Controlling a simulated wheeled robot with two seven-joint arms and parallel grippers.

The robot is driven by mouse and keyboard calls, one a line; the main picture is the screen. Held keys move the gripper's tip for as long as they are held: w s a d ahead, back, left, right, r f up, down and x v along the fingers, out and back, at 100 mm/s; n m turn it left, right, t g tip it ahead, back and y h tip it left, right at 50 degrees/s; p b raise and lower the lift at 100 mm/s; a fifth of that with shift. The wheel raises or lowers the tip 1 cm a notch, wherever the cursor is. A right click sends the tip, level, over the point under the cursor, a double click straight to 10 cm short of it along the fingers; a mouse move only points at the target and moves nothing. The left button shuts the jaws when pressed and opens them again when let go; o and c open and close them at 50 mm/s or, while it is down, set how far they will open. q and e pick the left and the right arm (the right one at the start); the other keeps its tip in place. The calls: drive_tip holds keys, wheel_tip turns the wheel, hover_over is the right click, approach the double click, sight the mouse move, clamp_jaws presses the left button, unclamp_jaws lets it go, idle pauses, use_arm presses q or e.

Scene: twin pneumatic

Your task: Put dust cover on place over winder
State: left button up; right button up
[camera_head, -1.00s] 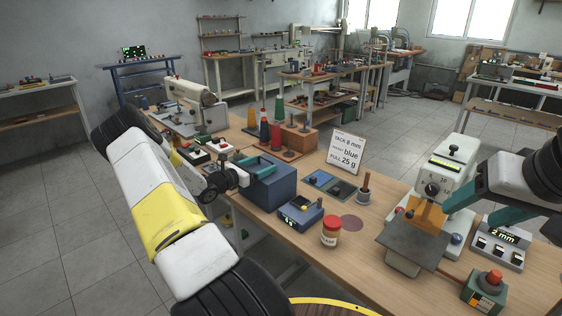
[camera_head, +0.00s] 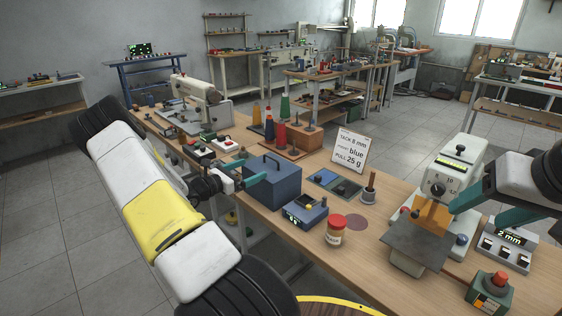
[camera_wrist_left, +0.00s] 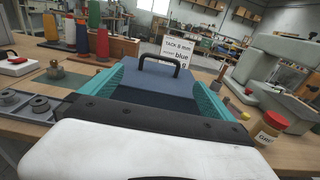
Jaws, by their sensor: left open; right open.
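The dust cover looks to be the dark blue box (camera_head: 272,186) with a handle (camera_head: 283,162) on top. It stands upright near the table's left edge. It also shows in the left wrist view (camera_wrist_left: 150,95), its handle (camera_wrist_left: 160,62) ahead between the fingers. My left gripper (camera_head: 252,172) is open and empty, just left of the box and apart from the handle. I see no winder; whether one is under the box is hidden. My right gripper (camera_head: 437,207) is open, its teal fingers around an orange block (camera_head: 432,217) on the white machine; contact is unclear.
A small blue device (camera_head: 304,212), a red-lidded jar (camera_head: 335,231) and a sign (camera_head: 350,149) stand near the box. Thread cones (camera_head: 280,134) and a sewing machine (camera_head: 198,93) are behind.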

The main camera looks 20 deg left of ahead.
use_arm(q)
drive_tip(key=s+d+r+m+g+h, duration=0.1)
drive_tip(key=s+d+r+m+g, duration=0.3)
drive_tip(key=d, duration=0.4)
drive_tip(key=s+d+r+m+g+h, duration=0.1)
drive_tip(key=d+r+m+g, duration=0.25)
drive_tip(key=d+m, duration=0.3)
drive_tip(key=s+d+r+m+g+h, duration=0.25)
drive_tip(key=d+r+m, duration=0.2)
drive_tip(key=d, duration=0.45)
drive_tip(key=s+d+r+m+y, duration=0.3)
drive_tip(key=s+r+m+y, duration=0.1)
drive_tip(key=s+m, duration=0.4)
drive_tip(key=s+d+r+m+y, duration=0.4)
drive_tip(key=s+r+m, duration=0.3)
drive_tip(key=s, duration=0.5)
drive_tip(key=shift+s+d+r+m+y, duration=0.2)
drive_tip(key=shift+m+y, duration=0.25)
drive_tip(key=shift+m, duration=0.55)
